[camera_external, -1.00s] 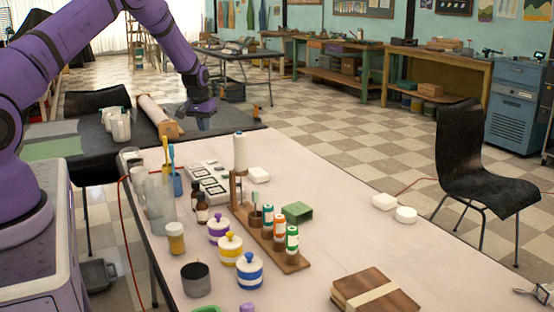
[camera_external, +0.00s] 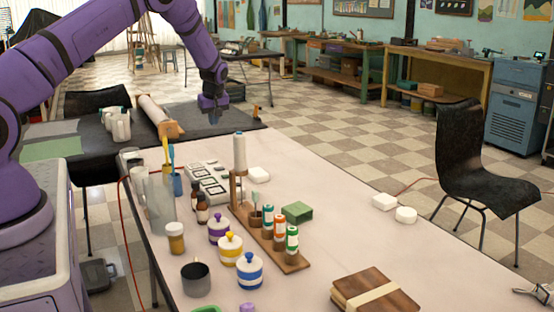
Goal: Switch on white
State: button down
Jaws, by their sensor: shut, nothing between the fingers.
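My gripper (camera_external: 213,119) is shut and empty. It points down over the dark table at the back, beyond the far edge of the pale table. A pale panel with several dark-framed square switches (camera_external: 208,184) lies on the pale table, nearer the camera than my gripper and apart from it. Which switch is the white one, and whether any is on, is too small to tell. A small white block (camera_external: 259,174) lies right of the panel. A white square box (camera_external: 384,202) and a white round piece (camera_external: 405,215) lie at the pale table's right edge.
A wooden rack (camera_external: 265,235) with a tall white cylinder (camera_external: 240,154) and several small bottles stands right of the panel. A jug (camera_external: 160,195) and a blue cup with brushes (camera_external: 174,182) stand left of it. Lidded jars (camera_external: 230,248) stand in front.

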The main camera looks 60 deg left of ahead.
send_near(215, 160)
jog(key=x, duration=0.2)
jog(key=a+x, duration=0.1)
jog(key=x, duration=0.2)
jog(key=shift+a+f, duration=0.1)
jog(key=shift+a, duration=0.05)
jog(key=shift+w+f, duration=0.15)
jog(key=shift+f, duration=0.6)
jog(key=shift+w+f, duration=0.2)
jog(key=shift+f, duration=0.25)
jog(key=shift+r, duration=0.1)
jog(key=shift+s, duration=0.25)
jog(key=shift+s+r, duration=0.25)
jog(key=shift+s, duration=0.3)
